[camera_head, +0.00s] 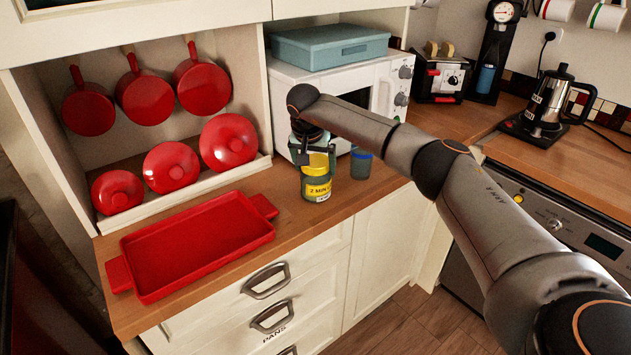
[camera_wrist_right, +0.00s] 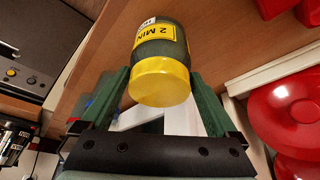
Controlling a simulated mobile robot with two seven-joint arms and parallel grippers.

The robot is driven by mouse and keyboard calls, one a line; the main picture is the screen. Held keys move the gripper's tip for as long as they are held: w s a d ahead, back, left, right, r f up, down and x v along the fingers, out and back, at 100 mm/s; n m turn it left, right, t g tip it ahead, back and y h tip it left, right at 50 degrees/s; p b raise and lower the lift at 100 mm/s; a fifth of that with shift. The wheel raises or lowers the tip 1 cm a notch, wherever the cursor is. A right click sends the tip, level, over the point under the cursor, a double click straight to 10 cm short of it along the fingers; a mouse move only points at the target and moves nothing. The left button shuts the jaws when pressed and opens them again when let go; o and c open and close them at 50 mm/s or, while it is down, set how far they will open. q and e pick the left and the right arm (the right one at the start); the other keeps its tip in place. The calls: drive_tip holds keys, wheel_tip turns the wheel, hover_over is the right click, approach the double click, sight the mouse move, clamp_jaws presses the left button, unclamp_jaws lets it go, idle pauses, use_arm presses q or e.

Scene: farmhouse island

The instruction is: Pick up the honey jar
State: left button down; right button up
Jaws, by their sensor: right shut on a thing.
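A jar with a yellow lid and a yellow label reading "2 MIN" (camera_head: 317,186) is upright at the counter, in front of the white microwave. It is the only jar in my grip, and no word "honey" can be read on it. My right gripper (camera_head: 314,154) comes down over it from above and is shut on it near the lid. In the wrist view the jar (camera_wrist_right: 160,62) sits between the two green fingers, lid toward the camera. I cannot tell whether its base touches the wood. My left gripper is not in view.
A blue-grey container (camera_head: 361,163) stands just right of the jar. The white microwave (camera_head: 385,85) is behind. A red tray (camera_head: 197,246) lies on the counter to the left, with red lids (camera_head: 171,168) and hanging pans behind it. The counter's front edge is close.

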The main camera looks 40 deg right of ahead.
clamp_jaws()
drive_tip(key=shift+r, duration=0.1)
drive_tip(key=shift+r, duration=0.1)
drive_tip(key=shift+r, duration=0.25)
wheel_tip(320, 180, up, 2)
drive_tip(key=shift+w+r+b, duration=0.1)
drive_tip(key=shift+b, duration=0.25)
drive_tip(key=s+a+r+b, duration=0.2)
drive_tip(key=s+a+r, duration=0.5)
drive_tip(key=s+r, duration=0.3)
drive_tip(key=shift+s+a, duration=0.4)
drive_tip(key=shift+s, duration=0.5)
